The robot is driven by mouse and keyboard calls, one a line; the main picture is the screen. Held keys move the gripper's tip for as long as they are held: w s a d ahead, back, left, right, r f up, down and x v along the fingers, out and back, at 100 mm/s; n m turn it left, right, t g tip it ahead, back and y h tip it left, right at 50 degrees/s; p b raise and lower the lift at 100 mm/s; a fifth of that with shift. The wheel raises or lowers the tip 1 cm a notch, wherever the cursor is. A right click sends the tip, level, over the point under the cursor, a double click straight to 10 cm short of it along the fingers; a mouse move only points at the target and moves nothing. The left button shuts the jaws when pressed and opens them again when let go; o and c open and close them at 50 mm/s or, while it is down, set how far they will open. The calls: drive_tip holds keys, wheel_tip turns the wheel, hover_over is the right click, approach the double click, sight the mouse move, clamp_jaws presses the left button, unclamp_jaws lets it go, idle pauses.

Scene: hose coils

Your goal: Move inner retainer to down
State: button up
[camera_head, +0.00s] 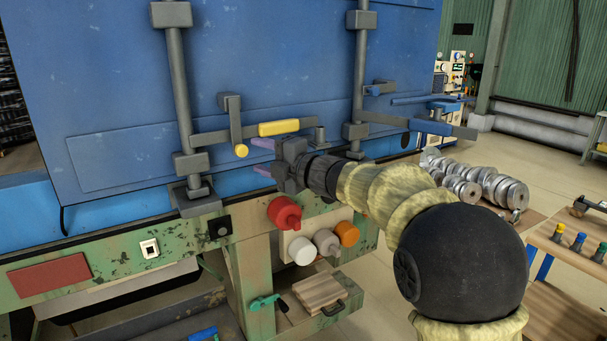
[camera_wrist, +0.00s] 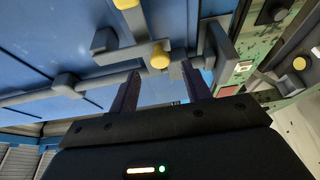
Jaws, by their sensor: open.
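A grey retainer (camera_head: 233,118) with a yellow knob (camera_head: 241,151) at its lower end sits on the blue door at the left locking rod. I cannot tell for sure that this is the inner retainer. My gripper (camera_head: 262,157) is open, its two purple fingers pointing left toward the knob, just right of it. In the wrist view, the yellow knob (camera_wrist: 160,58) shows between and slightly beyond the fingertips of my gripper (camera_wrist: 160,68). Nothing is held, and I see no clear contact.
A grey bar with a yellow handle (camera_head: 285,128) runs close above my gripper. Below are a red knob (camera_head: 284,212) and the chipped green frame (camera_head: 120,256). Metal discs (camera_head: 490,185) stand at right.

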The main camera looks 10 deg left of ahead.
drive_tip(key=b+v, duration=0.2)
drive_tip(key=v, duration=1)
drive_tip(key=shift+s+d, duration=0.1)
drive_tip(key=shift+d, duration=0.15)
drive_tip(key=w+d+f+m+t+h+p, duration=0.1)
drive_tip(key=w+d+f+m+t+h, duration=0.15)
drive_tip(key=d+f+m+h, duration=0.3)
drive_tip(key=w+d+f+m+t+h+p, duration=0.15)
drive_tip(key=d+m+t+h, duration=0.25)
drive_tip(key=d+m, duration=0.4)
drive_tip(key=s+d+f+m+g+h+p, duration=0.1)
drive_tip(key=s+d+f+m+g+h, duration=0.15)
drive_tip(key=d+f+m, duration=0.2)
drive_tip(key=s+d+f+m+g+h+p, duration=0.1)
drive_tip(key=s+d+f+m+h, duration=0.25)
drive_tip(key=f+m, duration=0.2)
drive_tip(key=s+d+f+m+g+p, duration=0.1)
drive_tip(key=s+f+m+g, duration=0.2)
drive_tip(key=s, duration=0.6)
drive_tip(key=s+d+f+m+g+p, duration=0.1)
drive_tip(key=s+d+f+m+g, duration=0.1)
drive_tip(key=s+f+m+g, duration=0.2)
drive_tip(key=s+f+g, duration=0.1)
drive_tip(key=s+f, duration=0.2)
drive_tip(key=s, duration=0.2)
drive_tip(key=shift+s+d+f+h, duration=0.25)
drive_tip(key=shift+s+h, duration=0.1)
drive_tip(key=shift+s, duration=0.05)
